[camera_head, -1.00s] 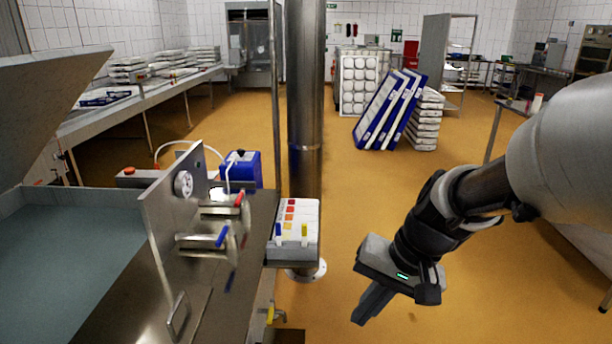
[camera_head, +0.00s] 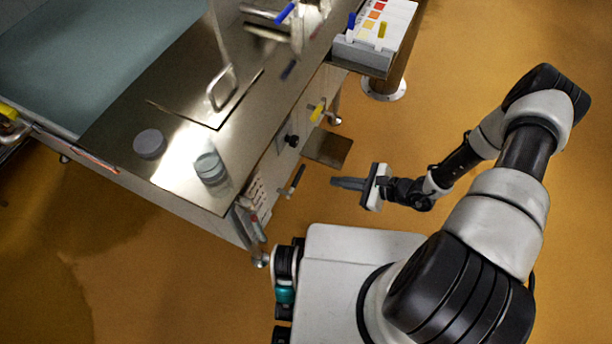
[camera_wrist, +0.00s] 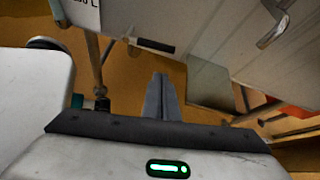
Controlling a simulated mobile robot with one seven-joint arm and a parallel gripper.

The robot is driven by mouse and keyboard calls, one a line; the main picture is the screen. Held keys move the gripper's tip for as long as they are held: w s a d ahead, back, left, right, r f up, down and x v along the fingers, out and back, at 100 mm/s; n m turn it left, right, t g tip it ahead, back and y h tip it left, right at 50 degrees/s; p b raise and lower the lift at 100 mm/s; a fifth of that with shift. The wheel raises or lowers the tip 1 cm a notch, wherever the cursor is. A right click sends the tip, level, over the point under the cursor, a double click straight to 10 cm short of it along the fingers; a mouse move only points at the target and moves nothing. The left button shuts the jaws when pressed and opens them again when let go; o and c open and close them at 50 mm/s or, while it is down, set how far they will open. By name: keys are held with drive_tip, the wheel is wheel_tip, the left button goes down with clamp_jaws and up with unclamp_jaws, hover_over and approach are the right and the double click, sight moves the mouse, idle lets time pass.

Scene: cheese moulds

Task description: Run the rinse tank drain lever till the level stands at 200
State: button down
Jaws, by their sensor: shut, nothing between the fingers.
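The rinse tank (camera_head: 95,65), with blue-green water, fills the upper left of the head view. On its side panel sit a yellow-handled valve (camera_head: 318,112), a black knob (camera_head: 291,140) and, lower, a dark-gripped lever (camera_head: 297,180). I cannot tell for sure which is the drain lever. A black grip (camera_wrist: 152,46) shows just beyond my fingers in the wrist view. My gripper (camera_head: 336,183) is shut and empty, a little right of the dark-gripped lever and apart from it. My fingers (camera_wrist: 160,80) point toward the panel in the wrist view. The level reading is not legible.
A white marked plate (camera_head: 257,190) is on the panel's near end; a label (camera_wrist: 82,12) shows partly in the wrist view. A brown plate (camera_head: 327,148) juts out below the panel.

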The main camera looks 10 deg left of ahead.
drive_tip(key=w+a+f+m+b, duration=0.1)
drive_tip(key=w+a+f+b, duration=0.15)
drive_tip(key=a+f, duration=0.65)
drive_tip(key=r, duration=0.3)
drive_tip(key=a+r, duration=0.1)
drive_tip(key=shift+s+r, duration=0.2)
drive_tip(key=shift+s, duration=0.05)
